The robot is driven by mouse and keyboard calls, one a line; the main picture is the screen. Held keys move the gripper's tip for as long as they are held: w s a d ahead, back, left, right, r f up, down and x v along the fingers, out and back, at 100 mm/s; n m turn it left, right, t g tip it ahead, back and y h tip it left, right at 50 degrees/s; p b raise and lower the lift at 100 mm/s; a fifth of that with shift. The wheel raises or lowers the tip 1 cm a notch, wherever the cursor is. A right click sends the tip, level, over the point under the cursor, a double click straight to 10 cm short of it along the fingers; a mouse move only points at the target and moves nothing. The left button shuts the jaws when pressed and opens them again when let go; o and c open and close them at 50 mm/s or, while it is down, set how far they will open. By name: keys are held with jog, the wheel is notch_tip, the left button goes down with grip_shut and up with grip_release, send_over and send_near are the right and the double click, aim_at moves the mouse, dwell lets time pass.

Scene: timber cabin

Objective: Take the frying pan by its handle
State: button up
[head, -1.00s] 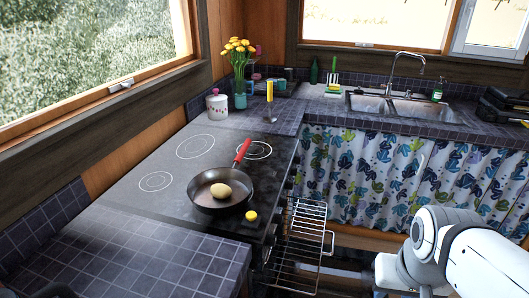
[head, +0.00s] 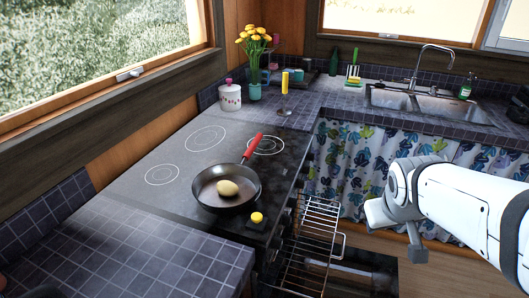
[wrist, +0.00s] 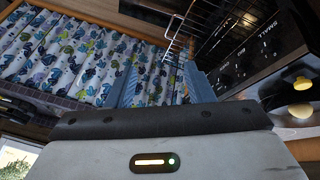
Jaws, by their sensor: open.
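The dark frying pan (head: 208,198) sits on the black cooktop, near its front edge. Its red handle (head: 253,147) points away toward the back right, over a burner ring. An oval, pale yellow-brown item (head: 228,188) lies in the pan. My gripper (wrist: 166,88) is open and empty in the wrist view, its two grey fingers apart in front of the patterned curtain. In the head view my arm is at the right, well apart from the pan.
An oven rack (head: 308,240) sticks out below the cooktop. A yellow round item (head: 257,217) sits at the cooktop's front corner. A white lidded jar (head: 231,98), a vase of yellow flowers (head: 254,70) and a yellow-handled utensil (head: 285,88) stand behind. The sink (head: 430,103) is back right.

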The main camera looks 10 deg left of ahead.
jog(key=w+a+r+n+t+y, duration=0.1)
jog(key=w+a+n+t, duration=0.2)
jog(key=w, duration=0.6)
jog(key=w+a+n+t+y, duration=0.2)
jog(key=w+a+n, duration=0.3)
jog(key=w, duration=0.5)
jog(key=w+a+r+n+t+y, duration=0.1)
jog(key=w+a+n+t, duration=0.1)
jog(key=w+n, duration=0.5)
jog(key=n+g+y, duration=0.5)
jog(key=n+y, duration=0.7)
jog(key=n, duration=0.2)
send_near(251, 149)
jog(key=w+a, duration=0.1)
jog(key=w+f, duration=0.1)
jog(key=w, duration=0.1)
jog(key=shift+a, duration=0.35)
jog(key=shift+s+a+f+n+g, duration=0.2)
jog(key=shift+a+n+g, duration=0.1)
jog(key=shift+n, duration=0.2)
jog(key=shift+w+a, duration=0.1)
jog(key=shift+a, duration=0.25)
jog(key=p+x, duration=0.1)
jog(key=x, duration=0.6)
jog(key=shift+r+p, duration=0.1)
jog(key=shift+p, duration=0.25)
jog(key=shift+c, duration=0.2)
